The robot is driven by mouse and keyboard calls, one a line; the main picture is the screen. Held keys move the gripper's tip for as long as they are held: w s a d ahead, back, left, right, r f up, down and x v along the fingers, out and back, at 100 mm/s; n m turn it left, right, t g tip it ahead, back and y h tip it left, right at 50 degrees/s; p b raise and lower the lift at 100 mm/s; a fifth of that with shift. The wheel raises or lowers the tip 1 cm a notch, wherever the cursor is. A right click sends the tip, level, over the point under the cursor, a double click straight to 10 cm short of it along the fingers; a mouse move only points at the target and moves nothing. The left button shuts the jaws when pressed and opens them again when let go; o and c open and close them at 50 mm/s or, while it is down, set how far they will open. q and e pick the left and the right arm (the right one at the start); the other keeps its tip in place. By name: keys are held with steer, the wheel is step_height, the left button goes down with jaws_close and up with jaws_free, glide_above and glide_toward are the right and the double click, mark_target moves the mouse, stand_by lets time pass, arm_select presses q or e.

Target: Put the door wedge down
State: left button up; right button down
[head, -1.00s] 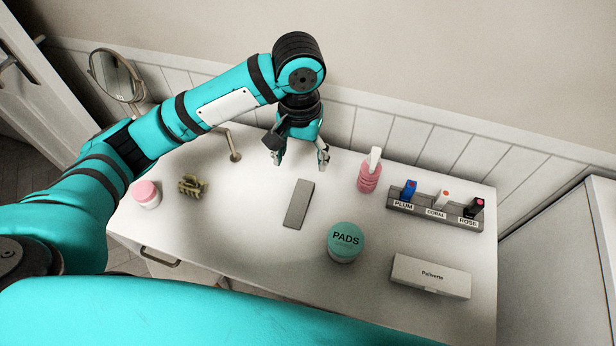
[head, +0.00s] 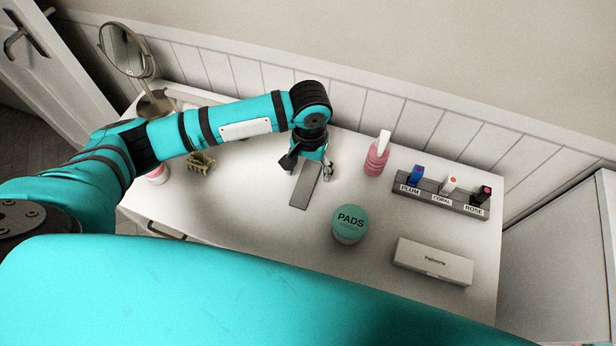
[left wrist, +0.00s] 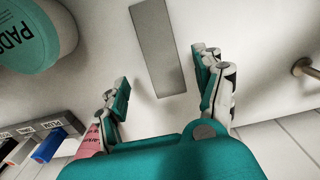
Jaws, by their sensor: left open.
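The door wedge appears to be the long, flat grey block (head: 304,190) lying on the white table. It also shows in the left wrist view (left wrist: 158,45), lying flat. My left gripper (head: 311,167) is open over the far end of the block in the head view. In the left wrist view my left gripper (left wrist: 163,82) has its fingers spread wide on either side of the block's near end, with nothing held between them. The height of the fingertips above the table is hard to tell. My right gripper is not in view.
A teal PADS jar (head: 349,225) stands right of the block. A pink bottle (head: 377,158), a bottle rack (head: 440,194) and a white box (head: 432,262) are farther right. A claw clip (head: 201,163) and mirror (head: 124,52) are left. Bare table lies around the block.

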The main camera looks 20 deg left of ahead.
mark_target(308, 177)
arm_select(q)
steer(key=f, duration=0.4)
steer(key=shift+w+a, duration=0.1)
steer(key=shift+a, duration=0.1)
steer(key=c, duration=1.4)
steer(key=shift+r, duration=0.1)
